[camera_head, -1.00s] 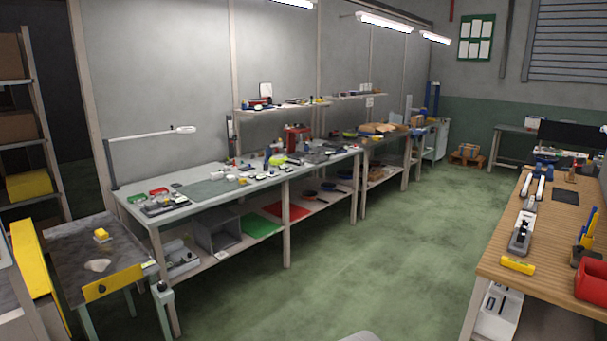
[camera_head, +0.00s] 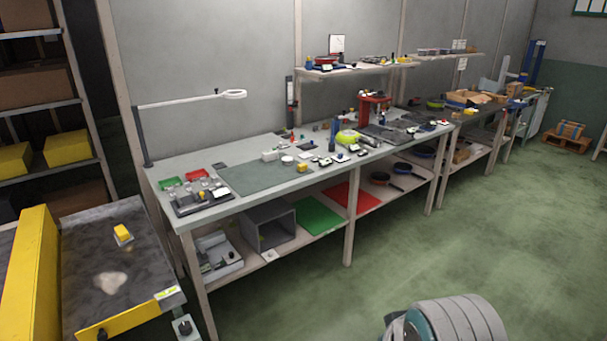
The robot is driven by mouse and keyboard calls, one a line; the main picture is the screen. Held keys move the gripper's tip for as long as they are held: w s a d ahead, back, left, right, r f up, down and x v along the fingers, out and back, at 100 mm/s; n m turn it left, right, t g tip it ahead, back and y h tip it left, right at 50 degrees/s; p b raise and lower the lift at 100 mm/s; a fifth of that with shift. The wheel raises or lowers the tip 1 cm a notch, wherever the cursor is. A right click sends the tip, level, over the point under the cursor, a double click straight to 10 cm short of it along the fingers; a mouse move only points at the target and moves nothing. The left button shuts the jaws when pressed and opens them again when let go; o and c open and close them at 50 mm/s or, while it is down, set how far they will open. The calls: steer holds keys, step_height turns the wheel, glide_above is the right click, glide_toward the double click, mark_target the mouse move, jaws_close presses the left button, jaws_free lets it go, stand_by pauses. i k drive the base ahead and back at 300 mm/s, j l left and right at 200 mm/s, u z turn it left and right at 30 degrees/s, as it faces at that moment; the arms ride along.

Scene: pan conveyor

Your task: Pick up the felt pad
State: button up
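I cannot pick out the felt pad for certain. A flat grey-green mat (camera_head: 264,177) lies on the long workbench (camera_head: 218,212), among many small parts. A pale, irregular patch (camera_head: 110,284) shows on the dark surface of the yellow-sided conveyor (camera_head: 85,250) at lower left; I cannot tell whether it is a separate thing. A small yellow block (camera_head: 122,232) sits on the same surface. A rounded grey and teal part of my arm shows at bottom right. My gripper is not in view.
Red and green trays and a lamp (camera_head: 232,94) stand at the bench's left end. The lower shelf holds a grey bin (camera_head: 268,226), a green sheet (camera_head: 317,217) and pans. Shelving (camera_head: 40,105) stands at far left. The green floor (camera_head: 400,260) before the bench is clear.

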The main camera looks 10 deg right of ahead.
mark_target(302, 168)
steer(key=i+l, duration=0.15)
steer(key=i, duration=0.4)
steer(key=i+l, duration=0.15)
steer(key=i, duration=0.4)
steer(key=i+l, duration=0.2)
steer(key=i, duration=0.4)
steer(key=i+l, duration=0.15)
steer(key=i, duration=0.4)
steer(key=i+l, duration=0.15)
steer(key=i, duration=0.4)
steer(key=i+l, duration=0.15)
steer(key=i, duration=0.4)
